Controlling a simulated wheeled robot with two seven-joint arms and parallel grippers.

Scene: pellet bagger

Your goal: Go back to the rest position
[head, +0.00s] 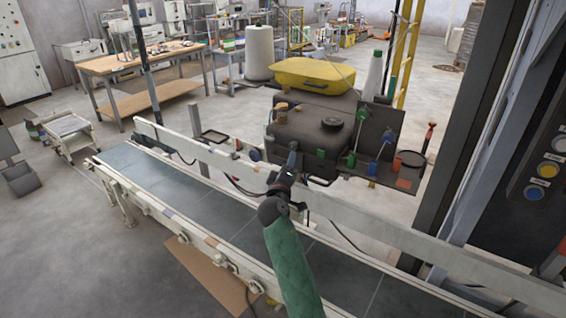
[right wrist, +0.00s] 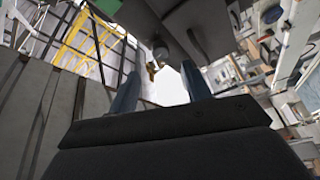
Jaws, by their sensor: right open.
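My right arm in its green sleeve comes up from the bottom of the head view, and its gripper (head: 291,157) is above the far rail of the conveyor, in front of the dark machine. In the right wrist view the two blue-grey fingers of this gripper (right wrist: 161,75) stand apart with nothing between them. The gripper is open and empty. My left gripper is not in view.
The conveyor belt (head: 211,205) runs from left to lower right, with a pale rail (head: 370,226) along its far side. The dark machine (head: 312,133) stands behind it. A grey post (head: 465,130) and a button panel (head: 545,170) are at the right.

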